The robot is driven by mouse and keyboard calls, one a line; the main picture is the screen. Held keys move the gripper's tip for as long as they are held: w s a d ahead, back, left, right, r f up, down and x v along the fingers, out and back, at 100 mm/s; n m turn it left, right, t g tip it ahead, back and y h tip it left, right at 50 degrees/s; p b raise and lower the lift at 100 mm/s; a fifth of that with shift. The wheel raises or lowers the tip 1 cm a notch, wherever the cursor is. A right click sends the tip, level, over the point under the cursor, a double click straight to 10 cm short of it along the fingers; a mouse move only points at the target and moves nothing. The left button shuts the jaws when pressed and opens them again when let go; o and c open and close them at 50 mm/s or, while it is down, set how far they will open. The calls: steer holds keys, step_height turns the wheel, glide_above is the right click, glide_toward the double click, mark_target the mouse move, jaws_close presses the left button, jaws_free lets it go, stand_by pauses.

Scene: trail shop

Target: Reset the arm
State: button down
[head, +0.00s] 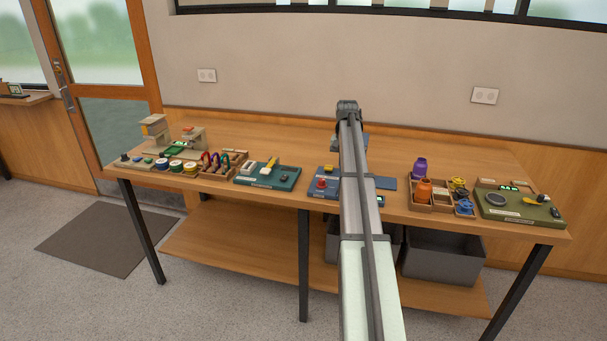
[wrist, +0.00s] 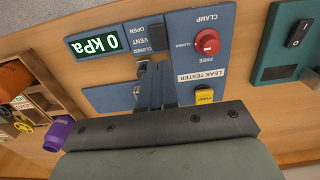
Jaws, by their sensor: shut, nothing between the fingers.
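My arm reaches over the bench in the head view, where its far end hides the fingers. In the wrist view my gripper (wrist: 155,78) is shut and empty, with its narrow fingers over the blue leak tester (wrist: 207,40). I cannot tell whether the fingers touch it. The leak tester has a red clamp knob (wrist: 207,41), a yellow pump button (wrist: 204,95) and a display (wrist: 93,41) reading 0 kPa. The fingers partly cover the area by the vent switch. In the head view, my arm hides part of the leak tester (head: 314,187).
The wooden bench (head: 285,142) has free room behind its row of devices. A teal device (head: 267,178) stands left of the tester. Purple (head: 419,168) and orange (head: 423,190) bottles and a green scale (head: 519,205) stand right. Grey bins (head: 443,257) sit on the lower shelf.

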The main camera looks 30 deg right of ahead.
steer(key=s+a+f+n+g, duration=0.15)
steer(key=s+a+f, duration=0.35)
steer(key=a+f, duration=0.65)
steer(key=s+a+f+n+y, duration=0.1)
steer(key=s+a+f+n, duration=0.1)
steer(key=s+a+f, duration=0.9)
steer(key=a+f+n+g, duration=0.1)
steer(key=a+f+n, duration=0.1)
steer(key=a+f, duration=1.05)
steer(key=s+a+f+n+g, duration=0.1)
steer(key=s+a+f, duration=0.2)
steer(key=s+f, duration=0.5)
steer(key=s+a+f+n+g, duration=0.15)
steer(key=s+a+f, duration=0.25)
steer(key=s+f, duration=0.4)
steer(key=s+a+f+g, duration=0.1)
steer(key=s+a+f, duration=0.1)
steer(key=s, duration=0.7)
steer(key=s+a+f+n+h, duration=0.1)
steer(key=s+a+f, duration=0.1)
steer(key=s, duration=0.8)
steer(key=shift+s+a+g, duration=0.2)
steer(key=shift+a+g, duration=0.2)
steer(key=shift+a, duration=0.05)
